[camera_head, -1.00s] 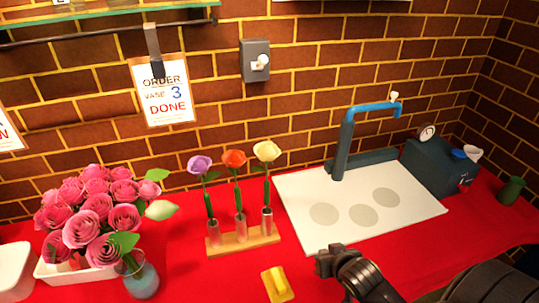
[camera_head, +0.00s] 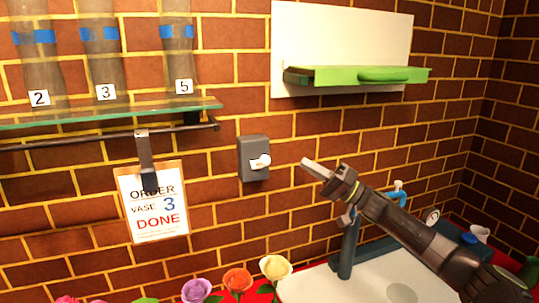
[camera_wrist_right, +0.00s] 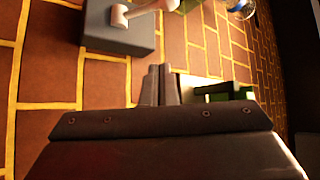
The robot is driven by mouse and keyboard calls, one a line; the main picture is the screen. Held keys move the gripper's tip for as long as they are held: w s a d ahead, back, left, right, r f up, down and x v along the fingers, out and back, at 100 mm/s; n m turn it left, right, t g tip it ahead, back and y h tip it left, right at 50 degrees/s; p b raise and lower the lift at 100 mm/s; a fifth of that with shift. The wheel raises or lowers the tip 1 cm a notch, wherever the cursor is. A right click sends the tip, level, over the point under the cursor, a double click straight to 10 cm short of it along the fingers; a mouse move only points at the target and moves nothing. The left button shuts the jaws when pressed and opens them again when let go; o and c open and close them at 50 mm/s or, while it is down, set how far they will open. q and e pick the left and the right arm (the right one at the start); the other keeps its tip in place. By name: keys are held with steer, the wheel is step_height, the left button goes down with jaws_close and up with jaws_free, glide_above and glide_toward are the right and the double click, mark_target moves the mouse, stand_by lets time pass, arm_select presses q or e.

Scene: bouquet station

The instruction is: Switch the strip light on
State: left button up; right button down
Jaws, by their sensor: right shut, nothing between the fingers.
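The wall switch (camera_head: 250,176) is a dark grey box on the brick wall, right of the order sign. Its white round-ended lever (camera_head: 262,161) sticks out from the front. My right gripper (camera_head: 308,167) is shut and empty, raised in front of the wall just right of the switch, its fingertips apart from the lever in the head view. In the right wrist view, the shut fingers (camera_wrist_right: 161,86) are beside the grey switch box (camera_wrist_right: 120,36), with the pale lever (camera_wrist_right: 143,9) at the top edge. I cannot pick out the strip light for certain. My left gripper is out of view.
A glass shelf (camera_head: 100,113) with numbered vases is at upper left. An order sign (camera_head: 152,204) reading DONE hangs below it. A white panel with a green ledge (camera_head: 355,76) is above right. A blue tap (camera_head: 347,245) stands under my right arm.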

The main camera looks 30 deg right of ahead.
steer(key=shift+s+d+r+y, duration=0.1)
steer(key=shift+s+r+y, duration=0.1)
steer(key=shift+r, duration=0.15)
steer(key=shift+s+r+y, duration=0.1)
steer(key=shift+r+y, duration=0.1)
steer(key=shift+r, duration=0.1)
steer(key=p+x, duration=0.4)
steer(key=x, duration=0.6)
steer(key=s+a+f+p, duration=0.1)
steer(key=s+a+f, duration=0.1)
steer(key=shift+a+f+p, duration=0.25)
steer(key=shift+f+p, duration=0.1)
steer(key=shift+p, duration=0.05)
